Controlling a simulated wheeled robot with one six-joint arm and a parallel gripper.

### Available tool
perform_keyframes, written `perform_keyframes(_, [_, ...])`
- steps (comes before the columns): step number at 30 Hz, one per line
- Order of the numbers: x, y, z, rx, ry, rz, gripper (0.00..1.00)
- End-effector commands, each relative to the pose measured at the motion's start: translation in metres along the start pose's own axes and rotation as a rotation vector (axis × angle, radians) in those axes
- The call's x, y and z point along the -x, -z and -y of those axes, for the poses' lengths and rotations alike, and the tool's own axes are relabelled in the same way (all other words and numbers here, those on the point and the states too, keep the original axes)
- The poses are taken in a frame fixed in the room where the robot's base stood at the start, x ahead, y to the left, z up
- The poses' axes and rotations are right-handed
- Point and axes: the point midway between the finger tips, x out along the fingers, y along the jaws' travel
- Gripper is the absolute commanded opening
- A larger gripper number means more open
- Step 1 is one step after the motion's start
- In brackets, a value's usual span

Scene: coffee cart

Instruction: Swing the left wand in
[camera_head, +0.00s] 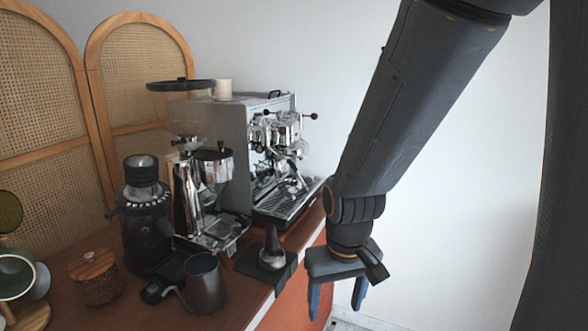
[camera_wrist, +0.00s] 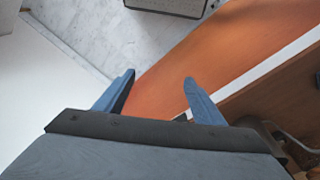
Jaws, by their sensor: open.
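The espresso machine (camera_head: 222,135) stands on the cart with its chrome front facing right. Chrome fittings (camera_head: 283,130) and thin angled tubes show above its drip tray (camera_head: 290,203). The left wand is somewhere among these; I cannot clearly tell it apart or see its angle. My gripper (camera_head: 337,298) hangs in front of the cart, below and right of the machine. It points down, with its fingers apart. In the wrist view my gripper (camera_wrist: 159,77) is open and empty, with the floor and the cart's orange side beyond it.
A tamper (camera_head: 272,250) stands on a dark mat near the cart's front edge. A grey pitcher (camera_head: 205,284), grinders (camera_head: 146,215) and a wooden-lidded jar (camera_head: 95,278) stand left of it. Right of the cart, the space before the white wall is clear around my arm.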

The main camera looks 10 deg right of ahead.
Motion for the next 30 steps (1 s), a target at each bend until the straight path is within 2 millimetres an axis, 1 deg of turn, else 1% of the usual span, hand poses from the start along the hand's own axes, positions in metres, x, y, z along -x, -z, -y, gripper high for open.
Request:
perform_keyframes(11, [0.000, 0.000, 0.000, 0.000, 0.000, 0.000, 0.63])
perform_keyframes(14, [0.000, 0.002, 0.000, 0.002, -0.001, -0.006, 0.48])
perform_keyframes(15, [-0.001, 0.005, -0.001, 0.006, -0.002, -0.017, 0.41])
perform_keyframes(17, [-0.002, 0.015, -0.003, 0.018, -0.005, -0.047, 0.31])
perform_keyframes(20, [-0.004, 0.043, -0.007, 0.053, -0.015, -0.136, 0.30])
perform_keyframes(25, [-0.003, 0.111, -0.015, 0.148, -0.044, -0.361, 0.30])
perform_keyframes(30, [0.011, 0.175, -0.018, 0.248, -0.078, -0.593, 0.30])
